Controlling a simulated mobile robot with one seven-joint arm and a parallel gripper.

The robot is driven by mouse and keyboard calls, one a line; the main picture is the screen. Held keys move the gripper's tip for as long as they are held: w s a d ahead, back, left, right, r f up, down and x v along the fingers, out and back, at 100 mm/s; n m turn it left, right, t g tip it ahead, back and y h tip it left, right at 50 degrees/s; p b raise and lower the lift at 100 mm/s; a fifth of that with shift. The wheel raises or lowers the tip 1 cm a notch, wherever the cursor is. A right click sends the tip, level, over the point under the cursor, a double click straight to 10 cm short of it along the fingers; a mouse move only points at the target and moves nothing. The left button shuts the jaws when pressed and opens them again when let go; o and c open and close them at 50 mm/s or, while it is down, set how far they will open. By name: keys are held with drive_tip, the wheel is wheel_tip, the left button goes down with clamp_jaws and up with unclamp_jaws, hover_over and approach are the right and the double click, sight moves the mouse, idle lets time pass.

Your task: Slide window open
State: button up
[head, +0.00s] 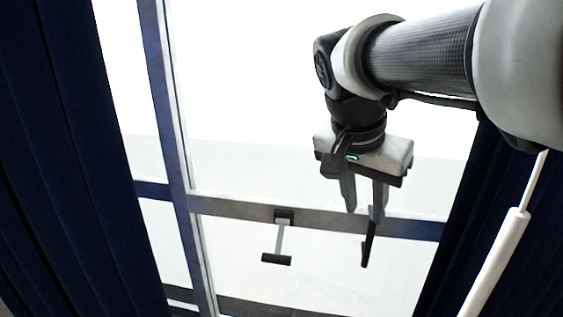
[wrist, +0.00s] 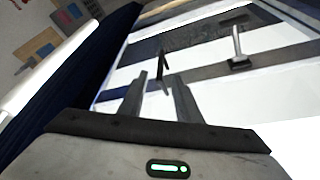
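The window (head: 240,165) has large bright panes in a dark blue and grey frame. One handle (head: 281,240), with a grey stem and dark grip, hangs from the cross rail at centre; it also shows in the wrist view (wrist: 237,48). A second dark handle (head: 368,250) is to its right, its upper part hidden behind a finger. In the wrist view this second handle (wrist: 162,64) appears just beyond the gap between my fingertips. My gripper (head: 364,213) points down with its fingers apart and nothing seen held. I cannot tell whether the fingertips touch the handle.
Dark blue curtains hang at the left (head: 75,170) and right (head: 470,215) of the window. A white pole (head: 495,262) stands at the lower right, near my arm. A cluttered floor or wall area (wrist: 40,40) shows at the wrist view's upper left.

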sight(370, 249)
drive_tip(key=w+d+f+m+b, duration=0.1)
drive_tip(key=w+d+f, duration=0.2)
drive_tip(key=f, duration=0.5)
drive_tip(key=w+d+f+m+b, duration=0.1)
drive_tip(key=w+d+f, duration=0.2)
drive_tip(key=f, duration=0.5)
drive_tip(key=shift+f+g+b, duration=0.3)
drive_tip(key=shift+b, duration=0.05)
drive_tip(key=shift+c, duration=0.3)
clamp_jaws()
drive_tip(key=shift+a+h, duration=0.1)
drive_tip(key=shift+h, duration=0.2)
